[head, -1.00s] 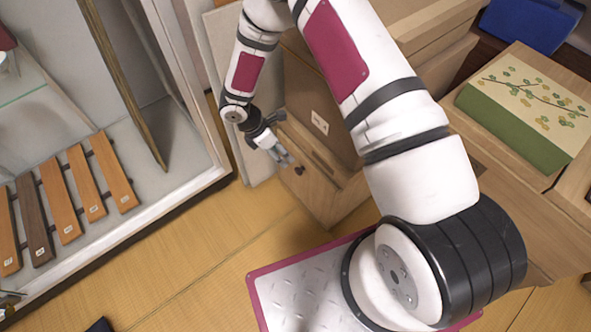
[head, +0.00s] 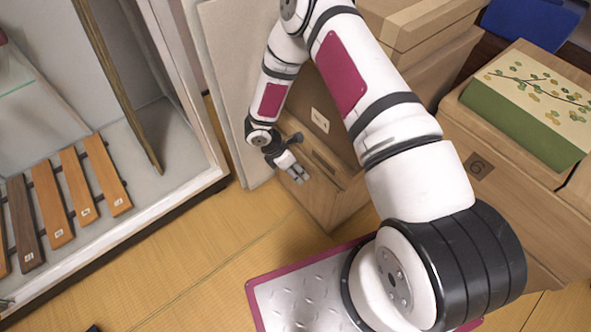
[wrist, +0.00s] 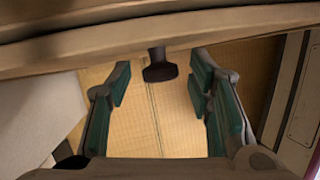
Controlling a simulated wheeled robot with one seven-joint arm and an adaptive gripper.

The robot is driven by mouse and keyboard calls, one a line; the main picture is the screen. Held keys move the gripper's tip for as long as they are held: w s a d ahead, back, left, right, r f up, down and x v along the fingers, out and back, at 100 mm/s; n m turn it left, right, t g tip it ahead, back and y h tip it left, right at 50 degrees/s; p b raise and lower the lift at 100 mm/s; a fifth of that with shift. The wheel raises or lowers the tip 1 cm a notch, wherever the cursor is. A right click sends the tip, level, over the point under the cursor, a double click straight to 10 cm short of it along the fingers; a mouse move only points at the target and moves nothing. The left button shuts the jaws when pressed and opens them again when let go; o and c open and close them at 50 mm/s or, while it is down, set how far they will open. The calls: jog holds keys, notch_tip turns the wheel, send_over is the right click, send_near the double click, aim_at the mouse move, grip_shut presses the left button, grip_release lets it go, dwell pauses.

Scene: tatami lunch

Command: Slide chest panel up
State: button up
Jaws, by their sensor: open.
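The wooden chest (head: 338,190) stands on the floor in the middle of the head view, with its front panel below the lid. My gripper (head: 299,176) is at the chest's front, its fingertips over the place of the dark knob, which is hidden there. In the wrist view the dark knob (wrist: 160,68) sticks out from the wooden chest front along the top. My open gripper (wrist: 165,85) has its two teal-padded fingers on either side of the knob, with gaps between. The knob is nearer the fingertips, and nothing is held.
A display case (head: 170,200) with a xylophone-like row of wooden bars (head: 75,185) stands at left. Leaning boards (head: 225,90) stand beside the chest. A green box with a floral lid (head: 530,95) sits on wooden furniture at right. Tatami floor (head: 220,255) is clear in front.

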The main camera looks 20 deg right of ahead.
jog(key=shift+c, duration=0.2)
grip_shut()
notch_tip(320, 180, up, 28)
jog(key=p, duration=1.5)
jog(key=shift+f+p, duration=0.15)
jog(key=shift+p, duration=0.15)
jog(key=shift+o, duration=0.2)
grip_release()
jog(key=v, duration=1.2)
